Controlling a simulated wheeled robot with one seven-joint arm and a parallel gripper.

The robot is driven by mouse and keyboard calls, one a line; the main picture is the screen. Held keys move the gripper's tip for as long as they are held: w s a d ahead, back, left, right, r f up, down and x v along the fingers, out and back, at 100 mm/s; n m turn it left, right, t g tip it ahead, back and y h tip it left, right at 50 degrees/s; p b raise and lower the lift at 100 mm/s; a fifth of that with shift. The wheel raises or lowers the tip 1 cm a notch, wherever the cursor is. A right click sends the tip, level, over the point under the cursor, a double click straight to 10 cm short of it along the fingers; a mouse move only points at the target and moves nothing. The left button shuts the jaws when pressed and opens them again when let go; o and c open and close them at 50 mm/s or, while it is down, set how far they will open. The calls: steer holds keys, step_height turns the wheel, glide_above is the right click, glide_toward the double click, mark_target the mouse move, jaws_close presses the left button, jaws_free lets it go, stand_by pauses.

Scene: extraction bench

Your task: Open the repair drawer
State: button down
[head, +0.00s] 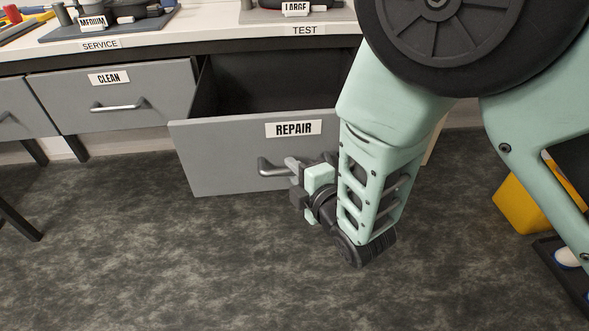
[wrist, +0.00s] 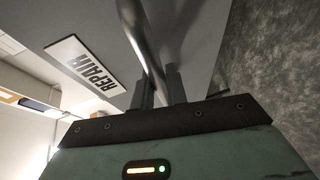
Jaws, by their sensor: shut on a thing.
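The repair drawer (head: 222,155) is grey with a white REPAIR label (head: 293,128). It stands pulled well out of the bench in the head view, with its dark inside showing. Its metal bar handle (head: 268,167) is on the front, partly hidden by my gripper (head: 293,178). In the wrist view the handle (wrist: 143,40) runs down between the two dark fingers of my gripper (wrist: 160,88), which are shut on it. The REPAIR label (wrist: 85,66) is beside it.
The bench top (head: 225,22) above holds trays with MEDIUM and LARGE labels. A yellow container (head: 522,203) stands on the floor at the right. The dark floor (head: 150,260) in front is clear.

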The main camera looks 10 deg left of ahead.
steer(key=c, duration=1.4)
jaws_free()
steer(key=p+v, duration=1.2)
steer(key=v, duration=0.5)
steer(key=shift+d, duration=0.15)
steer(key=shift+s, duration=0.15)
